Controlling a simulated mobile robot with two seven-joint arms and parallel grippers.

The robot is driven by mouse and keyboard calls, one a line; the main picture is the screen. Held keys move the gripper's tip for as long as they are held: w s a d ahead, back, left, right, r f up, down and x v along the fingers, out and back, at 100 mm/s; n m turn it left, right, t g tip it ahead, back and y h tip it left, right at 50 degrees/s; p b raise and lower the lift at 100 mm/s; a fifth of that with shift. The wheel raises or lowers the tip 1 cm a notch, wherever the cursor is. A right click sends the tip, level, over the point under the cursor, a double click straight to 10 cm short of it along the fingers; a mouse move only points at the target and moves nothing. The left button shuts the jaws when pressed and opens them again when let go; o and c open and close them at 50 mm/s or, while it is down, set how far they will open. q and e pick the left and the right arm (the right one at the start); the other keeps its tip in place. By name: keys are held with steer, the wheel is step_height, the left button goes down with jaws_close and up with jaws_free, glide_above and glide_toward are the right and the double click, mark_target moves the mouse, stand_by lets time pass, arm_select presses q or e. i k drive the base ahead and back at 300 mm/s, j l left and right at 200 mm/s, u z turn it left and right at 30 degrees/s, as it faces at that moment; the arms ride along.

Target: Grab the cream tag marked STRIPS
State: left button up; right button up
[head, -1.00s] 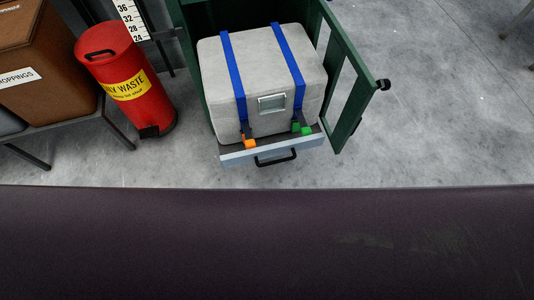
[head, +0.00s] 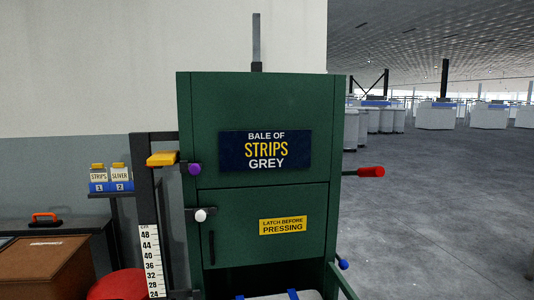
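The cream tag marked STRIPS (head: 98,176) stands upright in slot 1 of a small blue holder (head: 108,187), left of the green press. It has a yellow top. A similar cream tag marked SLIVER (head: 120,175) stands beside it in slot 2, on the right. The holder sits on a small dark shelf (head: 112,194) beside a dark post. Neither of my grippers is in view.
The green press (head: 262,105) has a BALE OF STRIPS GREY sign (head: 265,151), a yellow lever (head: 162,158) and a red handle (head: 370,172). A brown box (head: 45,262) and red bin (head: 118,285) stand below the tags. Open floor (head: 430,220) lies right.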

mark_target(98, 174)
steer(key=i+j+u, duration=0.1)
steer(key=j+u, duration=0.15)
steer(key=u, duration=0.25)
steer(key=i+j+u, duration=0.15)
steer(key=u, duration=0.35)
